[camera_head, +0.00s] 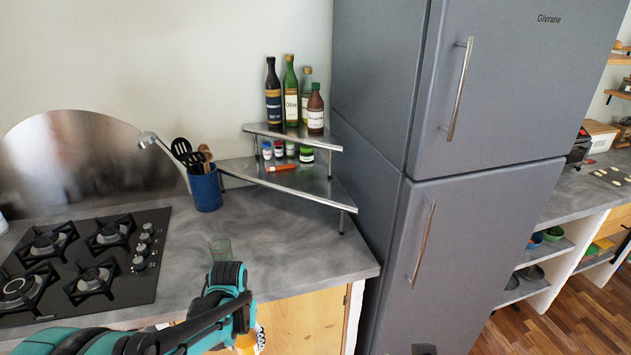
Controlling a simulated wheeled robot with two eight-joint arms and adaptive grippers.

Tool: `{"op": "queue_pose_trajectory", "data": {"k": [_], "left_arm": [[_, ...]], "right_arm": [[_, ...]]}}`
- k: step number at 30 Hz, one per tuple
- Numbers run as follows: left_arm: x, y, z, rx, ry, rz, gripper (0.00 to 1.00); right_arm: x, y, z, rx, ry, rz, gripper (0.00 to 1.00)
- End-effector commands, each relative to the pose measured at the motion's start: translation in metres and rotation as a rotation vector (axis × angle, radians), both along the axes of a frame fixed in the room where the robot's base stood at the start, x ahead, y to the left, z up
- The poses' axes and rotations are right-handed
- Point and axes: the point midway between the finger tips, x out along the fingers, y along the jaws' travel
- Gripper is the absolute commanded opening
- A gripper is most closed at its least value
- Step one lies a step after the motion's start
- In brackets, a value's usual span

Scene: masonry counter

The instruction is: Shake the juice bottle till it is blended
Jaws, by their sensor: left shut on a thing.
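The juice bottle (246,345) shows only as a small yellow-orange patch at the bottom edge of the head view. My teal and black left arm reaches in from the lower left. My left gripper (256,338) is shut on the bottle, in front of the counter's front edge. The arm and the frame's edge hide most of the bottle, so its tilt and how blended the juice is cannot be told. My right gripper is not in view.
A gas hob (85,262) is at left. A blue utensil pot (205,190) and a corner rack (330,187) with bottles stand behind. A grey fridge (480,230) stands right.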

Motion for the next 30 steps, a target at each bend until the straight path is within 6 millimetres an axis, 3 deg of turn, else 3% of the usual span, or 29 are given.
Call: {"op": "queue_pose_trajectory", "data": {"k": [1, 3, 6, 8, 12, 14, 18, 19, 20, 24, 30], "left_arm": [[0.003, 0.0, -0.021, 0.0, -0.002, 0.0, 0.05], [0.002, 0.0, -0.021, 0.0, -0.004, 0.0, 0.05], [0.0, 0.0, 0.029, 0.0, -0.002, 0.0, 0.05], [0.001, 0.0, 0.039, 0.0, -0.001, 0.0, 0.05], [0.003, 0.0, -0.018, 0.0, -0.002, 0.0, 0.05], [0.003, 0.0, -0.025, 0.0, -0.003, 0.0, 0.05], [0.0, 0.0, 0.034, 0.0, -0.002, 0.0, 0.05], [0.0, 0.0, 0.038, 0.0, -0.001, 0.0, 0.05], [0.001, 0.0, 0.037, 0.0, -0.001, 0.0, 0.05], [0.003, 0.0, -0.023, 0.0, -0.003, 0.0, 0.05], [0.002, 0.0, -0.024, 0.0, -0.002, 0.0, 0.05]], "right_arm": [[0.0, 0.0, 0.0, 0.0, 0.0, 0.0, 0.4], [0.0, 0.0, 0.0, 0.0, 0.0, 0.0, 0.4], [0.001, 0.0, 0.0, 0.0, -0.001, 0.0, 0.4], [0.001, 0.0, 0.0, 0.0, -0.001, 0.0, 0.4], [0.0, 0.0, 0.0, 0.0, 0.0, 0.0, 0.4], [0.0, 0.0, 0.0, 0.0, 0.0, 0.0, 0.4], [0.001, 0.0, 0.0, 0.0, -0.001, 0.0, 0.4], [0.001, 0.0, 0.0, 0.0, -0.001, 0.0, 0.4], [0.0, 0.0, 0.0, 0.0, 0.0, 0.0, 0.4], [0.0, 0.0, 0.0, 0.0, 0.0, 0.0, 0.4], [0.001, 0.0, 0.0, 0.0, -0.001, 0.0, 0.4]]}}
